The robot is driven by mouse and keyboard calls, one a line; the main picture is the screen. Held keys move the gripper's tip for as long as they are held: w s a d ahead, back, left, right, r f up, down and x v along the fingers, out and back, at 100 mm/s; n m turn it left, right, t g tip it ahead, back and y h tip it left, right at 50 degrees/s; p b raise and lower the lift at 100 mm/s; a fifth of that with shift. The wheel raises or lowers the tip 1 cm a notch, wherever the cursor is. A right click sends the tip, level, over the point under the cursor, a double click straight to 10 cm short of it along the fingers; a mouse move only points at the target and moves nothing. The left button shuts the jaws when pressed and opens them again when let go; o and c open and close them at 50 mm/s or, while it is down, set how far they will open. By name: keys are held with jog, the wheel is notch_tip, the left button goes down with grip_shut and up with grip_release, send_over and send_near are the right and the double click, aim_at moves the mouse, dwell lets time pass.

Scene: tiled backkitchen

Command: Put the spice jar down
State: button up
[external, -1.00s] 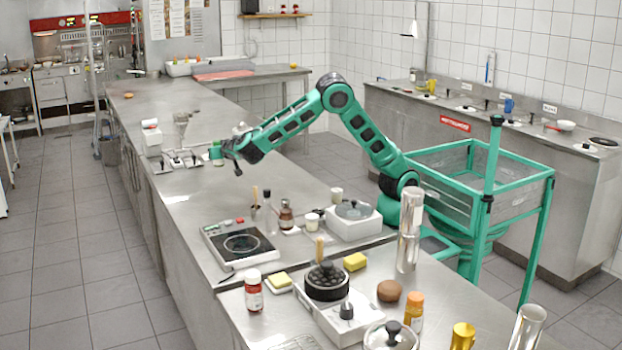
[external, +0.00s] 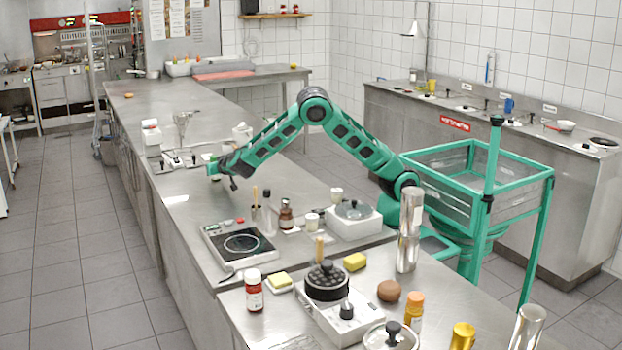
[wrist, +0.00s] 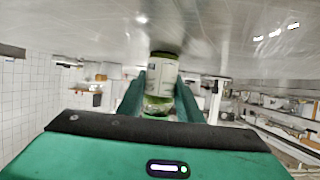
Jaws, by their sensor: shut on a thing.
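The spice jar (wrist: 163,75) shows in the wrist view, with a pale label and green at both ends. It sits between the two green fingers of my gripper (wrist: 161,96), which is shut on it. Beyond the jar is the shiny steel counter surface; I cannot tell whether the jar touches it. In the external view my gripper (external: 215,171) is low over the long steel counter (external: 190,218), near its left edge. The jar is mostly hidden there by the gripper.
Switches (external: 180,160) and a white box-shaped item (external: 151,138) stand behind the gripper. An induction hob (external: 238,243), a dark bottle (external: 286,214) and a scale (external: 353,222) stand nearer. Bare counter lies between the gripper and the hob.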

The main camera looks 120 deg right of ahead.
jog(key=o, duration=1.1)
jog(key=v, duration=1.2)
jog(key=x, duration=1.2)
jog(key=shift+d, duration=0.15)
notch_tip(320, 180, up, 2)
jog(key=shift+r, duration=0.5)
